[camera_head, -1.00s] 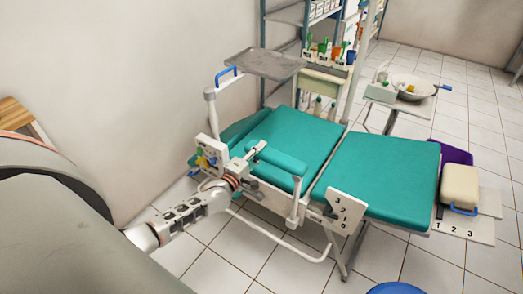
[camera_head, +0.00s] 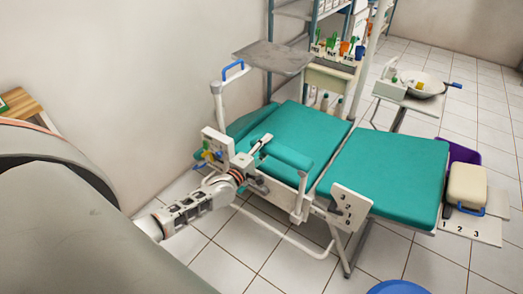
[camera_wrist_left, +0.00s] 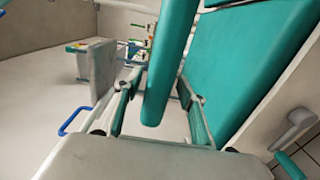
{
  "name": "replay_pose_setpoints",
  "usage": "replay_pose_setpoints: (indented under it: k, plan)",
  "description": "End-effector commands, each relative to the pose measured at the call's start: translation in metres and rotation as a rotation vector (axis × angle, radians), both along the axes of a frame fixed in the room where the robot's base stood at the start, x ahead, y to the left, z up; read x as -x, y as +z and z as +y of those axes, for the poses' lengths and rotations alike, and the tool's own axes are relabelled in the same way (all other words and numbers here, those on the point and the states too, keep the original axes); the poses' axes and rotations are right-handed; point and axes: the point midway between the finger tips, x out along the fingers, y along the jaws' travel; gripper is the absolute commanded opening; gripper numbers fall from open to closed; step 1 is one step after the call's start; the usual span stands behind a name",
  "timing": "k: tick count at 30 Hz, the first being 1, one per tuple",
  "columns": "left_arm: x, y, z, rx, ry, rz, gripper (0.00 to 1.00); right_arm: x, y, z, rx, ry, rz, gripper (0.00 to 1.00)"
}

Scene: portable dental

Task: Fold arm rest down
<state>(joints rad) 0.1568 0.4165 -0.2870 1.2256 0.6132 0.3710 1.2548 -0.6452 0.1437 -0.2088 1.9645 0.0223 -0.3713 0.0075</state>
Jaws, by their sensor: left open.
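The arm rest is a teal padded bar (camera_head: 286,155) on a white post at the near side of the teal dental chair (camera_head: 390,175). It stands raised above the seat's edge. My left gripper (camera_head: 262,146) is at the arm rest's left end. In the left wrist view the pad (camera_wrist_left: 168,65) runs in between the two spread fingers of my left gripper (camera_wrist_left: 158,95). The fingers are open on either side of it, and I cannot tell whether they touch it. My right gripper is not in view.
A grey tray (camera_head: 272,57) on a post with a blue handle stands behind the chair. A white panel numbered 3, 2, 0 (camera_head: 350,208) hangs at the chair's near side. A basin stand (camera_head: 410,98) is at the back right. Tiled floor in front is mostly clear.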

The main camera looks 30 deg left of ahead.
Motion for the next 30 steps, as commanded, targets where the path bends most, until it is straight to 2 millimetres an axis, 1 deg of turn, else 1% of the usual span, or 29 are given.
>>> replay_pose_setpoints:
  k: [5, 15, 18, 21, 24, 30]
  plan:
    - [0.019, -0.002, 0.000, 0.001, -0.001, 0.003, 0.40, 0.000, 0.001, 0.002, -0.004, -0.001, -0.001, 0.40]
    - [0.084, -0.002, 0.003, 0.000, -0.001, 0.004, 0.40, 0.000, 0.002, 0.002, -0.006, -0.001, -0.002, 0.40]
    - [0.099, -0.001, 0.003, 0.000, -0.001, 0.003, 0.40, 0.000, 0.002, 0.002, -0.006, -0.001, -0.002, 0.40]
    - [0.110, -0.001, 0.003, 0.001, -0.001, 0.003, 0.40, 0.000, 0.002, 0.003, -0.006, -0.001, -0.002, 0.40]
    - [0.116, -0.001, 0.004, 0.001, 0.000, 0.002, 0.40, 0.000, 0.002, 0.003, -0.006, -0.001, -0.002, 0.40]
    - [0.119, 0.000, 0.004, 0.001, 0.000, 0.001, 0.40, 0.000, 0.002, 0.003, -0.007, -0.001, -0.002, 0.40]
